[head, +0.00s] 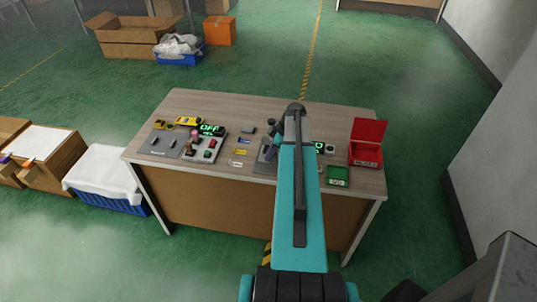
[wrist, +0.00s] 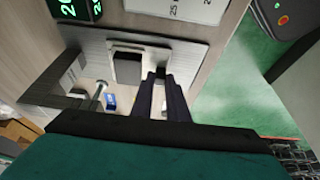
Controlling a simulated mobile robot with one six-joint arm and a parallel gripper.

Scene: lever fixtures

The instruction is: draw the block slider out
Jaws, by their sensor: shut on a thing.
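The grey fixture plate (wrist: 190,50) spans the upper part of the wrist view, with a dark block (wrist: 128,68) standing out from it. My gripper (wrist: 158,76) is at the plate, just right of this dark block, its two dark fingers close together. It is shut on the block slider, whose gripped part is mostly hidden by the fingertips. In the head view my teal arm covers the gripper and most of the fixture; a dark grey plate (head: 264,160) shows left of the arm.
A green box (head: 338,176) and an open red box (head: 366,150) stand at right. A grey post (wrist: 68,100) stands left of my fingers.

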